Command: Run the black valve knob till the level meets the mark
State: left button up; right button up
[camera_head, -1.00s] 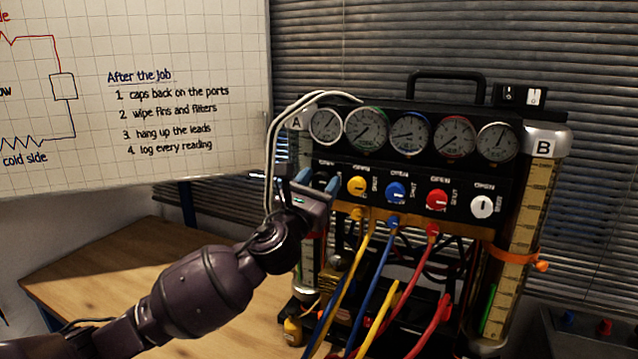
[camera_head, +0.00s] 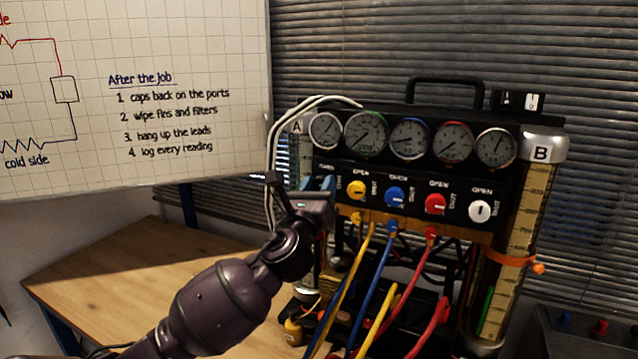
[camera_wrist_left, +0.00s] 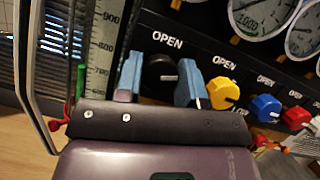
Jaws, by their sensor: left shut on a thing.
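The black valve knob (camera_wrist_left: 161,74) sits at the left end of a row of knobs, between the blue fingers of my left gripper (camera_wrist_left: 160,80) in the left wrist view. The fingers are shut on it. In the head view my left gripper (camera_head: 322,188) hides the knob. Sight column B (camera_head: 528,195) stands at the right of the rig, with a green level (camera_head: 486,311) low in it and an orange band (camera_head: 512,257) well above that level. Column A (camera_wrist_left: 103,45) is partly hidden by my arm; green (camera_wrist_left: 81,78) shows beside its scale. My right gripper is not in view.
Yellow (camera_head: 356,188), blue (camera_head: 394,196), red (camera_head: 435,204) and white (camera_head: 480,211) knobs sit right of my gripper, below several gauges (camera_head: 410,138). Coloured hoses (camera_head: 376,265) hang in front. A white cable (camera_head: 270,160) loops at the left. The wooden table (camera_head: 130,270) is clear at left.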

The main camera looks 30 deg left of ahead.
pick_arm(q)
jog(key=n+g+y+p, duration=0.1)
jog(key=n+y, duration=0.1)
jog(key=n, duration=0.3)
jog(key=shift+r+p, duration=0.1)
jog(key=shift+p, duration=0.3)
jog(key=n+g+y+p, duration=0.1)
jog(key=n, duration=0.3)
jog(key=shift+y+p, duration=0.3)
jog(key=shift+y, duration=0.1)
jog(key=shift+n+g+y+p, duration=0.4)
jog(key=shift+n+g+p, duration=0.15)
jog(key=shift+n, duration=0.65)
jog(key=n, duration=0.2)
jog(key=n+g+p, duration=0.1)
jog(key=n, duration=0.1)
jog(key=shift+g, duration=0.25)
jog(key=shift+n+g, duration=0.4)
jog(key=shift+n, duration=0.6)
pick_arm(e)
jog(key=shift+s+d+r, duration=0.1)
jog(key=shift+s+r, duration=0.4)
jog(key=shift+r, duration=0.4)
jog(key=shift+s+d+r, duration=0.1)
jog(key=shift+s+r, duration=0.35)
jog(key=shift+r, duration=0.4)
pick_arm(q)
jog(key=o, duration=0.9)
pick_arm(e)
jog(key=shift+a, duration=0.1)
